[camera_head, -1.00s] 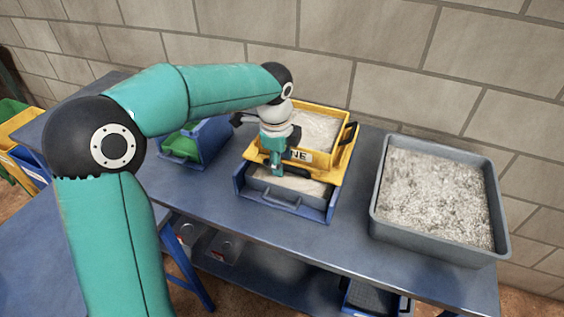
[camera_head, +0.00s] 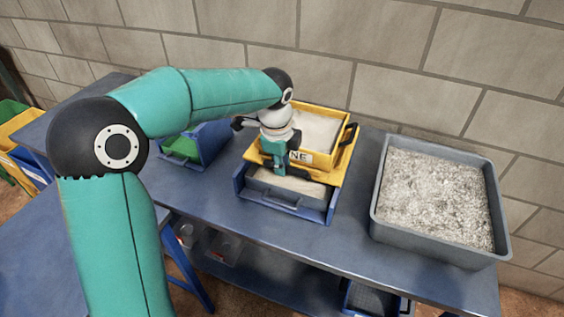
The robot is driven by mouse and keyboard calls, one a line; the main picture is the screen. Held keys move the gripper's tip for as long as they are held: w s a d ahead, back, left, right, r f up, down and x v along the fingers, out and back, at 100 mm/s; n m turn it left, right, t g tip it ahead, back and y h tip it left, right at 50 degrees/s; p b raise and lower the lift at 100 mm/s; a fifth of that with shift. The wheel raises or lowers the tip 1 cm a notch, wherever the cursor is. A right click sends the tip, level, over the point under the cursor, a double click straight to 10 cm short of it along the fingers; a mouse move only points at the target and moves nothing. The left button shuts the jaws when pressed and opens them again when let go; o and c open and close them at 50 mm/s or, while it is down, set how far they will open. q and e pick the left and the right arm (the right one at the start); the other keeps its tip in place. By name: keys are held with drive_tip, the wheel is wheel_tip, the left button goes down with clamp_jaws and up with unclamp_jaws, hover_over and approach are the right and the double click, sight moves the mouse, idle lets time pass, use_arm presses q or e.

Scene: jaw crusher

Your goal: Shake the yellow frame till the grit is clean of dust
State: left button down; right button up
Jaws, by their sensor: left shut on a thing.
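The yellow frame (camera_head: 325,159) sits over a blue tray (camera_head: 317,213) on the blue bench, with part of a label reading "NE" on its front. Pale, fine material (camera_head: 317,130) lies inside the frame. More pale material (camera_head: 288,183) shows in the blue tray below its front edge. My left gripper (camera_head: 276,170) points down at the front left of the frame and is shut on it; the wrist hides the exact contact. My right gripper is not in view.
A large grey tray (camera_head: 380,222) of coarse grey-white grit stands at the right of the bench. A blue bin with a green part (camera_head: 182,147) stands left of the frame. A brick wall (camera_head: 420,60) runs behind. The lower shelf holds small containers.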

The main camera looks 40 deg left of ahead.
use_arm(q)
drive_tip(key=s+b, duration=0.1)
drive_tip(key=s, duration=0.1)
drive_tip(key=s+d, duration=0.1)
drive_tip(key=s, duration=0.2)
drive_tip(key=shift+s+d+b, duration=0.15)
drive_tip(key=shift+s+b, duration=0.05)
drive_tip(key=shift+b, duration=0.2)
drive_tip(key=c, duration=1.1)
unclamp_jaws()
wheel_tip(320, 180, up, 12)
drive_tip(key=s, duration=0.2)
drive_tip(key=shift+d, duration=0.25)
drive_tip(key=shift+s+f, duration=0.1)
